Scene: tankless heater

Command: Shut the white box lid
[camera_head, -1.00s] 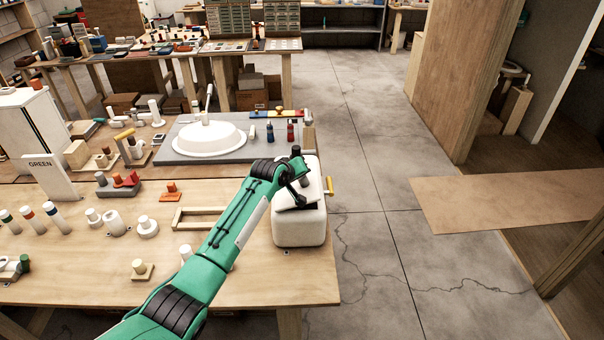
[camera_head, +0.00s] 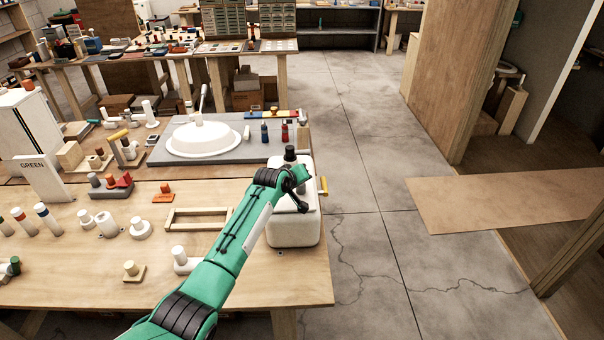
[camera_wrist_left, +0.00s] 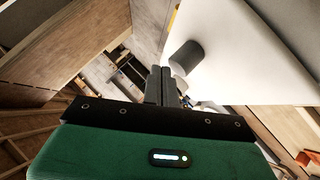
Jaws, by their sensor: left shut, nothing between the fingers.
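The white box (camera_head: 292,232) stands at the right edge of the wooden table in the head view. A dark cylindrical knob (camera_head: 290,153) shows at its far side, and a yellow handle (camera_head: 323,186) sticks out on its right. My green left arm reaches across the box, with the left gripper (camera_head: 303,206) over its top. The arm hides part of the top, so I cannot tell how far the lid is open. In the left wrist view the gripper (camera_wrist_left: 160,72) is shut and empty, beside a broad white surface (camera_wrist_left: 235,55) with a dark grey cylinder (camera_wrist_left: 186,57). My right gripper is not in view.
A grey board (camera_head: 215,150) with a white round dish (camera_head: 204,140) lies behind the box. A wooden frame (camera_head: 198,218) and several small pegs stand to the left on the table. The concrete floor (camera_head: 370,240) right of the box is clear.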

